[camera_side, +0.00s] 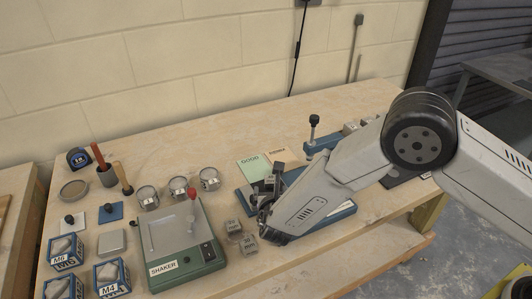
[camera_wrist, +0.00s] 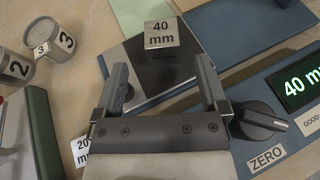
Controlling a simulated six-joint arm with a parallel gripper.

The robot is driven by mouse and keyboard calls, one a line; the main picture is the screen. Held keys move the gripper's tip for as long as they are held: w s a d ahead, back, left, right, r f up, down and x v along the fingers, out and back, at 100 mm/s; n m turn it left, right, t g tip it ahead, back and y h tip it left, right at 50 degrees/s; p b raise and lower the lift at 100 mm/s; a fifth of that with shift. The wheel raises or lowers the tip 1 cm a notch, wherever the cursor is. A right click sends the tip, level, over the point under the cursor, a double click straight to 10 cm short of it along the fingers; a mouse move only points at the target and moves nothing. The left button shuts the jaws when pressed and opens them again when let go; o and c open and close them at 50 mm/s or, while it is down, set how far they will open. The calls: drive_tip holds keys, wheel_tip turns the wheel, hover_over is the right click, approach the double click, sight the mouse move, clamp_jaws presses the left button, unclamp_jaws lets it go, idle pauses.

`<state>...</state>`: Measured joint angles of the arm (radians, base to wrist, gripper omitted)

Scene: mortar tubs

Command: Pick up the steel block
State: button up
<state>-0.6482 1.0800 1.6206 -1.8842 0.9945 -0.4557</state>
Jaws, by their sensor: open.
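A dark, shiny steel block (camera_wrist: 160,68) with a white "40 mm" label lies on a blue base in the wrist view. My gripper (camera_wrist: 162,75) is open, with one finger toward the block's left side and the other toward its right. I cannot tell whether the fingers are level with the block or above it, and I see no clear contact. In the side view my gripper (camera_side: 266,190) is low over the blue base, and I cannot clearly make out the 40 mm block there. A "20 mm" block (camera_wrist: 80,152) shows at lower left in the wrist view.
A display unit (camera_wrist: 285,95) reading "40 mm", with a black knob (camera_wrist: 258,120), is close on the right. The green shaker (camera_side: 180,240), two small grey blocks (camera_side: 249,244), and several tins (camera_side: 209,178) stand left.

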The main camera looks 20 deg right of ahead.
sight(271, 185)
drive_tip(key=shift+x, duration=2.85)
drive_tip(key=shift+d, duration=0.1)
drive_tip(key=shift+c, duration=0.2)
drive_tip(key=shift+r, duration=0.1)
clamp_jaws()
